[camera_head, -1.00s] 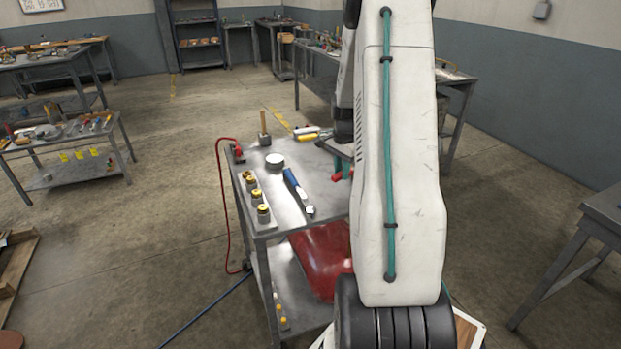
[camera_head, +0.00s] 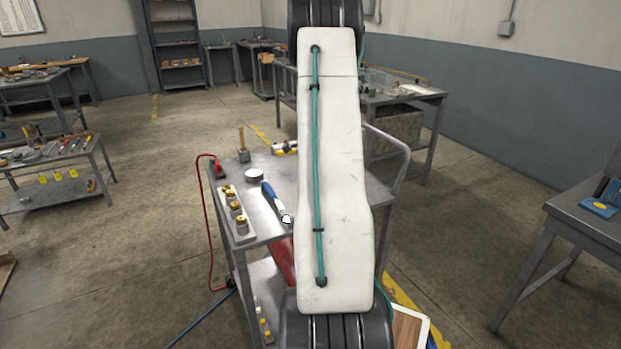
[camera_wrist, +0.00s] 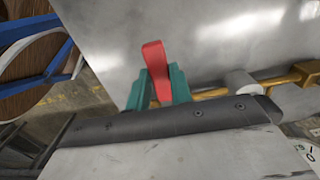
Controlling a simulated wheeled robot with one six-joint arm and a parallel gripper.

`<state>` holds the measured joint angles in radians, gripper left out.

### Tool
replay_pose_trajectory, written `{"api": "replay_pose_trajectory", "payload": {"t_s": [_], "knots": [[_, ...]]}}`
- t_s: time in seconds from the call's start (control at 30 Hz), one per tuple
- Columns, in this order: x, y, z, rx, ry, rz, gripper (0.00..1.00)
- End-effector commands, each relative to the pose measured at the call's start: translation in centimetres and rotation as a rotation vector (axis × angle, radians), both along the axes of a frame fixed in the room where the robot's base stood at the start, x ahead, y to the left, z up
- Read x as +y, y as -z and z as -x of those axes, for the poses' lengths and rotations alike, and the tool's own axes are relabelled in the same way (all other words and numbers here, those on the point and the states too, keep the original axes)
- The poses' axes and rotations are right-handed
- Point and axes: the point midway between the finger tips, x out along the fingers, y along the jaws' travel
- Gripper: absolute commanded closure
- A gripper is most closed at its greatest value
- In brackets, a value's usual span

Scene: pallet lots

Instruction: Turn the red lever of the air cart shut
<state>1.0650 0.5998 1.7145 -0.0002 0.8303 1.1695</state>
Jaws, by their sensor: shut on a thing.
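The red lever (camera_wrist: 157,72) shows in the wrist view, between the two teal fingers of my gripper (camera_wrist: 160,84). The fingers are shut on the lever. It points up in the picture, roughly crosswise to the brass pipe (camera_wrist: 210,93) to its right. The lever's lower end and pivot are hidden behind my dark gripper body. In the head view my arm hides the lever and the gripper. The air cart (camera_head: 262,215) stands behind my arm, with part of a red tank (camera_head: 283,262) showing on its lower shelf.
On the cart top lie a blue-handled tool (camera_head: 271,195), a round tin (camera_head: 254,174) and a block with several yellow-topped parts (camera_head: 236,212). A red hose (camera_head: 200,200) hangs at the cart's left. A workbench (camera_head: 570,225) stands right. Floor between them is clear.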

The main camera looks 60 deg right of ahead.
Motion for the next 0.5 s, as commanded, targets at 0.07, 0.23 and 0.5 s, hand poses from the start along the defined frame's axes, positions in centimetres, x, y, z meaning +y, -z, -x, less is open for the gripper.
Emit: {"api": "replay_pose_trajectory", "payload": {"t_s": [0.07, 0.23, 0.5], "knots": [[-0.23, -0.19, -0.14, -0.004, 0.002, 0.007, 1.0], [-0.14, -0.16, -0.18, -0.004, 0.0, 0.007, 0.56], [-0.01, -0.39, -0.22, -0.003, -0.002, 0.005, 0.56]]}}
